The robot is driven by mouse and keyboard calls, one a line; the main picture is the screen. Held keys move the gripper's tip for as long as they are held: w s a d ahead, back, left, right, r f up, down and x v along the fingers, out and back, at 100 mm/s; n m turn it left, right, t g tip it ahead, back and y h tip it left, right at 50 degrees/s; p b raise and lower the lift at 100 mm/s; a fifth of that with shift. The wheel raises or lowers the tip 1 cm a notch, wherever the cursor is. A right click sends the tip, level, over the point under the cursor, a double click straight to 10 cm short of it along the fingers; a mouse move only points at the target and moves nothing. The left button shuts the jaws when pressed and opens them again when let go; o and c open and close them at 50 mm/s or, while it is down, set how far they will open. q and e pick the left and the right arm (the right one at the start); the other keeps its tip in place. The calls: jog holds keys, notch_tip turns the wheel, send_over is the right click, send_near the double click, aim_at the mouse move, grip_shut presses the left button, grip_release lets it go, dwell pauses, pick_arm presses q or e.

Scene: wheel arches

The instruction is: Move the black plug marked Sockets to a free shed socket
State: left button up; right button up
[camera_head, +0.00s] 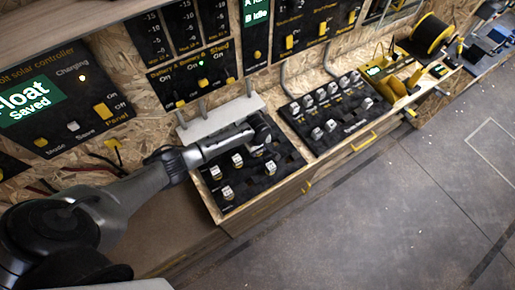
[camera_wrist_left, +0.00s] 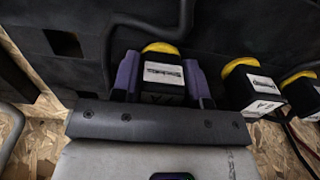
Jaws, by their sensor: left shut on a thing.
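My left gripper (camera_wrist_left: 161,78) is shut on a black plug (camera_wrist_left: 160,72) with a yellow top and a white label too blurred to read. Its purple fingers lie on both sides of the plug. In the head view the left gripper (camera_head: 262,137) is over the back right of the near black socket panel (camera_head: 250,188), and my wrist hides the held plug there. Whether the plug is seated cannot be told. My right gripper is not in view.
Two similar plugs (camera_wrist_left: 252,88) (camera_wrist_left: 300,88) stand right of the gripper in the wrist view. Several pale-labelled plugs (camera_head: 228,192) stand in the near panel. A second panel (camera_head: 345,128) with several plugs is to the right. A switch board (camera_head: 190,65) hangs behind.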

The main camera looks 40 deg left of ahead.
pick_arm(q)
jog(key=shift+p, duration=0.35)
dwell(0.3)
jog(key=o, duration=0.8)
jog(key=shift+o, duration=1.1)
jog(key=shift+o, duration=0.3)
jog(key=o, duration=0.4)
